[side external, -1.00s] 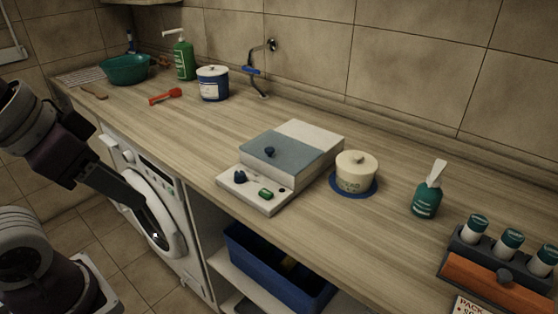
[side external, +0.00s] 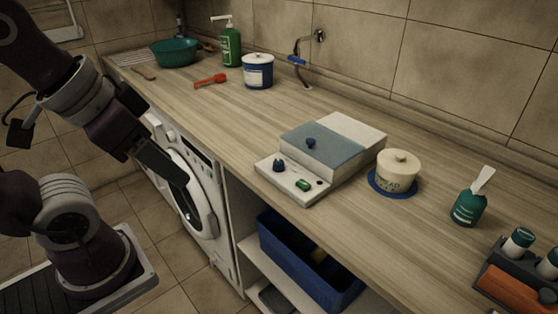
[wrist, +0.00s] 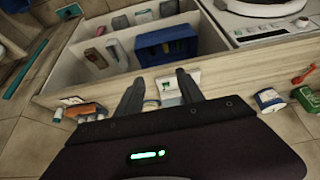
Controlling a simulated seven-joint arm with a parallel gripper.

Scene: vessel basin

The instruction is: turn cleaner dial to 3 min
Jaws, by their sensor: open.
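The cleaner (side external: 338,165) is a low white box with a blue-grey lid, standing on the counter near its front edge. Its front panel carries a dark blue dial (side external: 278,165), a green button (side external: 303,184) and a small dark spot. A dark knob (side external: 311,143) sits on the lid. The dial's marks are too small to read. My gripper (wrist: 160,88) is open and empty, its two dark fingers apart in the wrist view. In the side view it hangs in front of the washing machine, left of the cleaner and clear of it.
A lidded cream pot (side external: 399,171) stands right of the cleaner, with a green bottle (side external: 468,208) farther right. A blue crate (side external: 300,268) sits on the shelf below. The washing machine (side external: 195,200) is behind my gripper. Bare counter lies left of the cleaner.

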